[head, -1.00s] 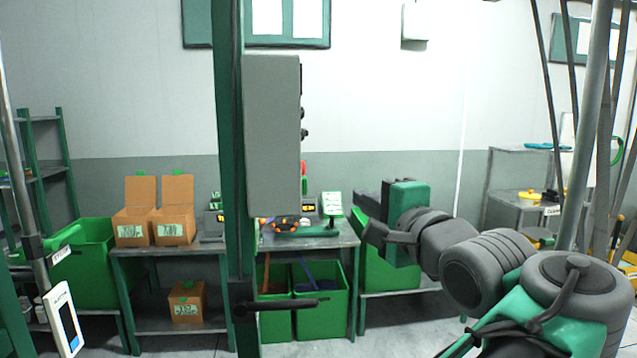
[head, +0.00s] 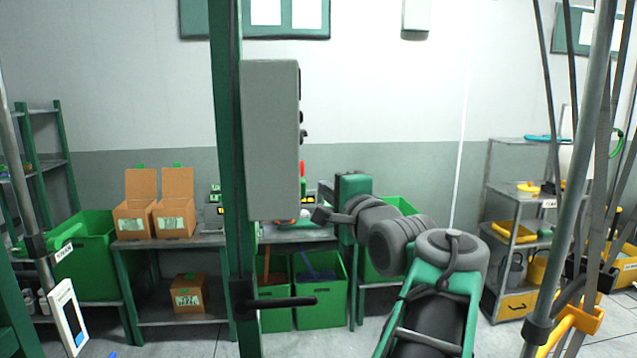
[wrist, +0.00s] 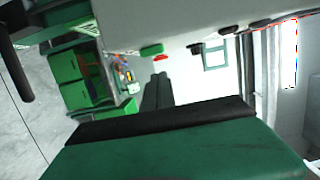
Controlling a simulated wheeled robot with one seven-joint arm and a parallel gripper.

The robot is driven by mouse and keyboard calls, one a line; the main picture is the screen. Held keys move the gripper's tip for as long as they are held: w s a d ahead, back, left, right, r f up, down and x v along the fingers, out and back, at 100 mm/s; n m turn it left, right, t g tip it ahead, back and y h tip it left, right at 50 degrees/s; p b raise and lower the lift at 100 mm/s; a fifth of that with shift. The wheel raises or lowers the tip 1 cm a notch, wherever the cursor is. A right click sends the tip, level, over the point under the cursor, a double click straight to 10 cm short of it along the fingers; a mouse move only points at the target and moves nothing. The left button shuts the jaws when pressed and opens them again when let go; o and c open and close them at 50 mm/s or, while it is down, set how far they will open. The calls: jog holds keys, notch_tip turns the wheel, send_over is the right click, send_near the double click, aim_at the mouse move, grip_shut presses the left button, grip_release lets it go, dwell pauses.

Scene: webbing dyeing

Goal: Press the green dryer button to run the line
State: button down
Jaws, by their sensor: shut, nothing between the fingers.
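The grey control box (head: 272,140) hangs on a green post and shows side-on in the head view, its controls along its right edge. In the wrist view, the green button (wrist: 152,50) sticks out from the pale box face (wrist: 180,22), with a red button (wrist: 160,58) beside it. In the head view the green button cannot be made out for sure. My gripper (head: 322,203) is just right of the box's lower edge. In the wrist view its dark fingers (wrist: 157,90) are shut and empty, close to the buttons, with a gap still visible.
A dark lever (head: 285,302) sticks out from the post below the box. Behind stand a workbench (head: 290,236) with green bins under it and cardboard boxes (head: 172,220). A shelf (head: 515,190) stands at the right, behind hanging straps and a grey pole (head: 572,180).

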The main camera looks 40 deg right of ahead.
aim_at(303, 188)
jog(key=shift+w+a, duration=0.25)
jog(key=shift+a, duration=0.2)
jog(key=shift+w+a, duration=0.2)
jog(key=shift+a, duration=0.25)
jog(key=shift+a, duration=0.1)
